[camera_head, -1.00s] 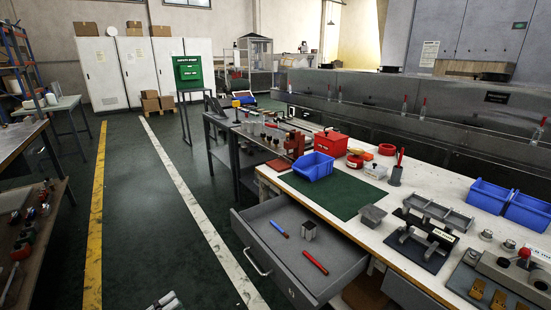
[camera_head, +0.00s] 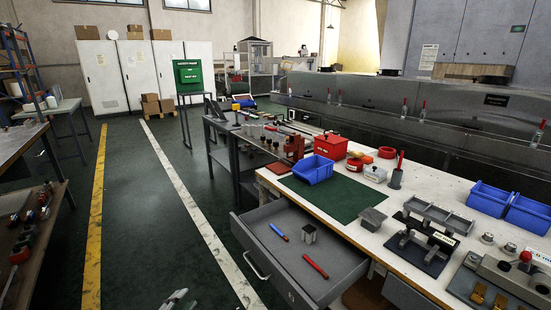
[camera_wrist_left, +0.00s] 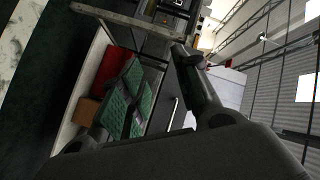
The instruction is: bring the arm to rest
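My left gripper (camera_head: 178,300) shows only by its tip at the bottom edge of the head view, over the dark green floor beside the white line. It is left of the open drawer and apart from it. In the left wrist view its two fingers (camera_wrist_left: 155,60) stand apart with nothing held between them. My right gripper is not in view.
The open grey drawer (camera_head: 262,262) juts out from the white workbench (camera_head: 405,200); it holds a blue marker (camera_head: 279,232), a red marker (camera_head: 315,267) and a small metal block (camera_head: 309,234). A blue bin (camera_head: 313,169) stands above it. The floor aisle at left is clear.

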